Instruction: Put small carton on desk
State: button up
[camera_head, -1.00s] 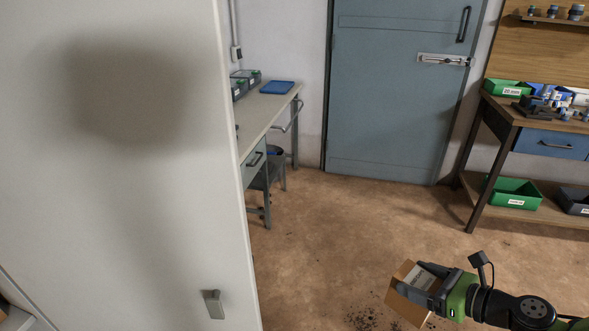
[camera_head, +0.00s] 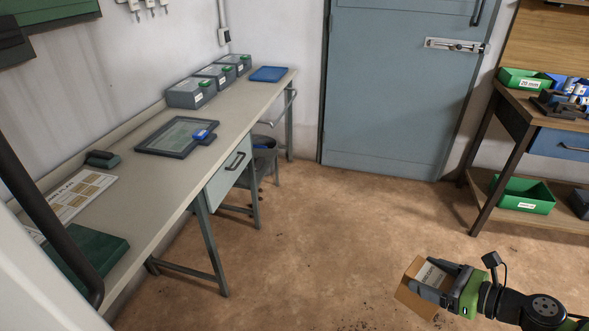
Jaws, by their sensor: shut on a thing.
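My gripper (camera_head: 443,279) is at the lower right, shut on a small brown carton (camera_head: 414,291) with a pale label on top. It holds the carton out over the brown floor, well to the right of the desk. The desk (camera_head: 165,180) is a long pale-topped one along the left wall, with grey legs and a drawer. The carton's side toward the gripper is partly hidden by the fingers.
On the desk are a dark-framed tablet (camera_head: 177,136), several grey boxes (camera_head: 191,93), a blue tray (camera_head: 269,74), a card (camera_head: 76,192) and a dark green box (camera_head: 90,245). A bin (camera_head: 264,160) stands under the desk's far end. A workbench (camera_head: 515,113) stands right. Open floor lies between.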

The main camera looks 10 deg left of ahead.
aim_at(146, 190)
jog(key=i+u, duration=0.35)
jog(key=u, duration=0.15)
jog(key=i+u, duration=0.3)
jog(key=u, duration=0.15)
jog(key=i+l+u, duration=0.25)
jog(key=u, duration=0.25)
